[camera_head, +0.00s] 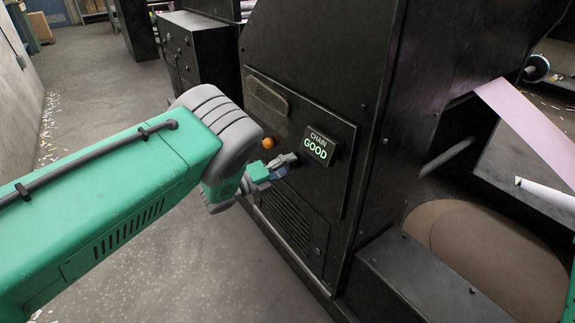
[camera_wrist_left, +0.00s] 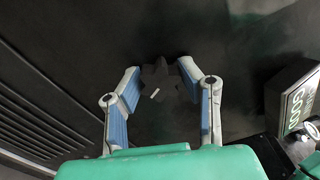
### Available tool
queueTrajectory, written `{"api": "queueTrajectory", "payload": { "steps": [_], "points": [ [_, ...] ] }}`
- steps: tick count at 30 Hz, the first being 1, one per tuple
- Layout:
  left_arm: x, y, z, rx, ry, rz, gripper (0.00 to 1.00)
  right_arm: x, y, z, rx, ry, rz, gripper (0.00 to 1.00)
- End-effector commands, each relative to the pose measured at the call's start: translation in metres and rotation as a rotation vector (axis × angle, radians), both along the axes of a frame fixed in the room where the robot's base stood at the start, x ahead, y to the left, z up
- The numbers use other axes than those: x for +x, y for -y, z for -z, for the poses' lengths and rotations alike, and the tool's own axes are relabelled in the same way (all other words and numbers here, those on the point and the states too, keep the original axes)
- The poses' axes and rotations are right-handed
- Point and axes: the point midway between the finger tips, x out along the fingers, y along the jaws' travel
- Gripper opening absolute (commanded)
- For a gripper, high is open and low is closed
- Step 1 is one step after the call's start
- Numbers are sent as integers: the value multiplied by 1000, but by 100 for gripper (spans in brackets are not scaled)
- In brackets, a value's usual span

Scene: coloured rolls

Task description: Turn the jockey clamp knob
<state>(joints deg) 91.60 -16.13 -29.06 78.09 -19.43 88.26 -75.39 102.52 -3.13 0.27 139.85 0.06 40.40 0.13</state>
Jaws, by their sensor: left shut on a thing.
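My left gripper (camera_head: 273,170) reaches the side panel of the black machine in the head view. In the head view the knob is hidden at the fingertips. My right gripper is not in view.
A display reading "CHAIN GOOD" (camera_head: 320,146) sticks out right of the gripper. An orange button (camera_head: 268,143) sits just above it. Vent slots (camera_head: 285,222) lie below. A large brown roll (camera_head: 485,252) lies at the right. Open floor (camera_head: 95,90) is at the left.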

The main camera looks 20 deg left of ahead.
Motion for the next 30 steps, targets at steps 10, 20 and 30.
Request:
{"api": "queueTrajectory", "payload": {
  "steps": [10,20,30],
  "points": [
    [-3,2,5,0,-10,4,53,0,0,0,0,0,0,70],
    [-11,-7,3,2,-7,0,53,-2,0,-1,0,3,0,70],
    [-66,-49,4,2,-11,0,53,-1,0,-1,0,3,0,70]
  ]
}}
